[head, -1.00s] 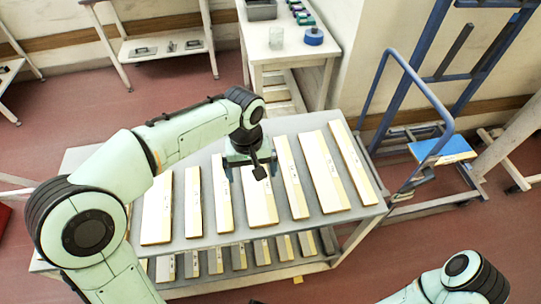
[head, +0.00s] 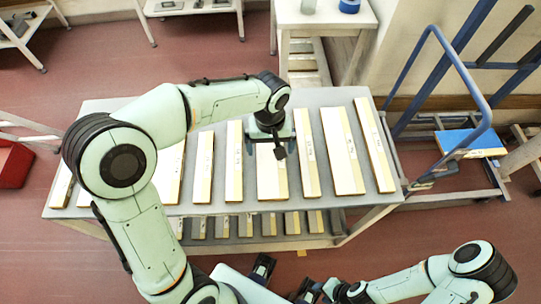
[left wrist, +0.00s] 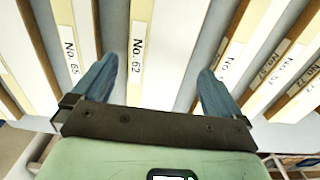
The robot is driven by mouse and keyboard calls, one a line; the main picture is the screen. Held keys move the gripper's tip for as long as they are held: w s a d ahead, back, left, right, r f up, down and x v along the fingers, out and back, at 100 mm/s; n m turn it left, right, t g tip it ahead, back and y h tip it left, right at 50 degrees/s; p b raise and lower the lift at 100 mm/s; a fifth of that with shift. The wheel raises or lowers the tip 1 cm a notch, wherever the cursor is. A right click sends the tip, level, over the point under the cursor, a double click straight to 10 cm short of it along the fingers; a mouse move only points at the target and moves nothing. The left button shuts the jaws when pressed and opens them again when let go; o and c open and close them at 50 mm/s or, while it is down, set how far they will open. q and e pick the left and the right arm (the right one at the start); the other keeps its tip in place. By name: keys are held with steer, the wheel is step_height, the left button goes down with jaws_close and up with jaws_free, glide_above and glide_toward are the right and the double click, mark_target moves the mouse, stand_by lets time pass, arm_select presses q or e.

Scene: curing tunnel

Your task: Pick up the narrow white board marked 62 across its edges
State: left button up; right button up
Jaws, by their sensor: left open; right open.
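The board marked No. 62 (left wrist: 143,60) lies flat, cream with a paler right side, in the middle of the left wrist view. My left gripper (left wrist: 154,70) is open and empty, with one blue finger on each side of that board. In the head view my left gripper (head: 271,148) is above a board (head: 272,183) near the middle of the row, which appears to be the same one. The gripper hides that board's far end. My right gripper (head: 309,289) is open, low at the bottom edge and only partly seen, away from the boards.
The boards lie side by side on a grey trolley top (head: 110,105) with narrow gaps. The No. 65 board (left wrist: 72,35) is left of No. 62. More boards lie on the lower shelf. A blue-framed cart (head: 470,70) stands right, a white table (head: 325,18) behind.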

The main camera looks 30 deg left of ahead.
mark_target(271, 155)
arm_select(q)
step_height(271, 155, down, 4)
steer(key=shift+r, duration=0.25)
steer(key=shift+c, duration=0.3)
steer(key=c, duration=0.9)
